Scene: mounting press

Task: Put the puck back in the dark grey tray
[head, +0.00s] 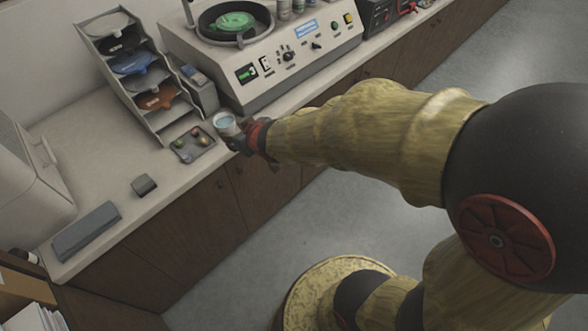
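The dark grey tray (186,158) lies on the counter near its front edge, left of my gripper. Several small round pieces sit in it, one greenish and one yellowish-brown among them. A small round piece with a pale blue top (224,121), perhaps a puck, shows right at the end of my gripper (235,142), just right of the tray. My gripper is small and partly dark in this view. I cannot tell whether its fingers are closed on that piece or only beside it.
A sloped rack (145,82) of coloured discs stands behind the tray. A polishing machine (270,62) with a green disc is to the right. A small dark block (143,185) and a long grey case (86,230) lie to the left. Bare counter lies between them.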

